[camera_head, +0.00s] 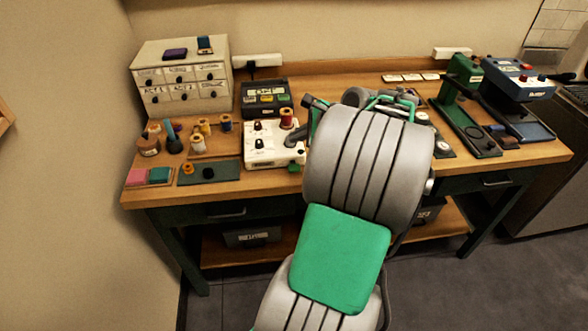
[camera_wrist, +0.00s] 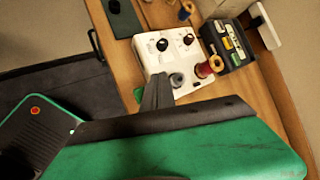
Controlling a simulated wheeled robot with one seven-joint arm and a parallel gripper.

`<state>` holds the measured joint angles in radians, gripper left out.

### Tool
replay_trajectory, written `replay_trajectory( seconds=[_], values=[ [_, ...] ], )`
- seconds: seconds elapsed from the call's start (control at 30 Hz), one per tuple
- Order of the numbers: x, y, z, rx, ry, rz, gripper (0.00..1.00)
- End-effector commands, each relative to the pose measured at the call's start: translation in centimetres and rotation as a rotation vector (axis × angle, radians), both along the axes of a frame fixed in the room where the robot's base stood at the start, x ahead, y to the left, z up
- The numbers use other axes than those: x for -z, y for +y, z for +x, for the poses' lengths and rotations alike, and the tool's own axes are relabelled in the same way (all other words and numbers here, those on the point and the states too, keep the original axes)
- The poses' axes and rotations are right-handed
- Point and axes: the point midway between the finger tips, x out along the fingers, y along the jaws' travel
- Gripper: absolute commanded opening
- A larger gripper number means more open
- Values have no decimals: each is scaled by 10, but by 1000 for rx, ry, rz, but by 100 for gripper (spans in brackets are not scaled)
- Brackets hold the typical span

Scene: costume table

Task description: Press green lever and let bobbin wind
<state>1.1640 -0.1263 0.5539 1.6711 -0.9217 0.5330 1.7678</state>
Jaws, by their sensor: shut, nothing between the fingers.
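The white winder box (camera_head: 262,147) stands near the table's front edge, with black knobs and a red spool (camera_head: 286,117) on top. In the wrist view the box (camera_wrist: 152,58) lies just beyond my gripper (camera_wrist: 158,80), whose dark fingers are together and empty. A small green piece, likely the green lever (camera_wrist: 138,95), shows at the box's near edge, left of the fingertips; it also shows in the head view (camera_head: 293,168). A grey round part (camera_wrist: 177,79), perhaps the bobbin, sits right of the fingertips. I cannot tell whether the fingers touch the box.
A black unit with coloured keys (camera_head: 264,97) stands behind the box. A drawer cabinet (camera_head: 183,85), several thread spools and a dark mat (camera_head: 215,172) are at left. A green press (camera_head: 462,100) and a blue machine (camera_head: 515,80) stand at right. My arm hides the table's middle.

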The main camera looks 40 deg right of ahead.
Motion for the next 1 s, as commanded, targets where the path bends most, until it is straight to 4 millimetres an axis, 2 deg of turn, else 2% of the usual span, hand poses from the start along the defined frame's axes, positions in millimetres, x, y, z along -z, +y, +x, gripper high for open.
replay_trajectory(
  seconds=[0.03,0.2,0.6,0.73,1.0],
  values=[
    [11,0,0,0,0,0,0],
    [32,0,0,-1,1,-2,0],
    [73,1,-1,0,2,2,0],
    [80,1,-1,0,1,-1,0],
    [81,1,-1,-1,0,-1,0]
  ],
)
